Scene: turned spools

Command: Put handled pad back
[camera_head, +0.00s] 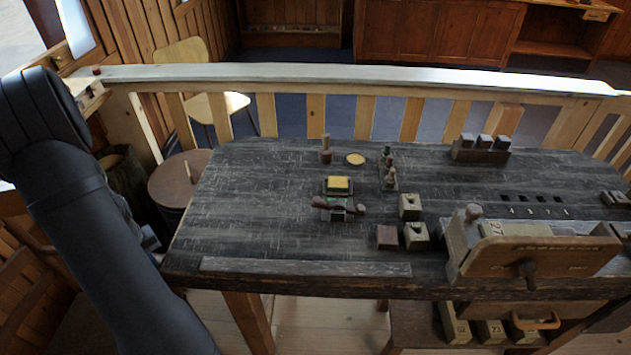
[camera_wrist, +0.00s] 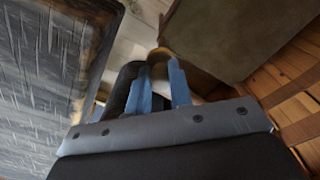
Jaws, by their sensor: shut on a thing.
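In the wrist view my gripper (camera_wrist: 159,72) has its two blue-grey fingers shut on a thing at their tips. I take it to be the handled pad (camera_wrist: 160,51); only a small tan, rounded part shows, and its handle and face cannot be made out. The gripper is beside the table, off its left end. In the head view my dark arm reaches down at the left and hides the held thing. A yellow pad-like block (camera_head: 338,185) sits in a dark tray on the table. Dark brown turned pieces (camera_head: 337,206) lie just in front of it.
The dark, scratched table (camera_head: 260,220) has clear room at its left. Small blocks (camera_head: 409,206), upright turned pieces (camera_head: 389,175) and a round dish (camera_head: 355,159) stand mid-table. A wooden machine (camera_head: 535,250) fills the right front. A round stool (camera_head: 180,178) stands left, a railing (camera_head: 350,73) behind.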

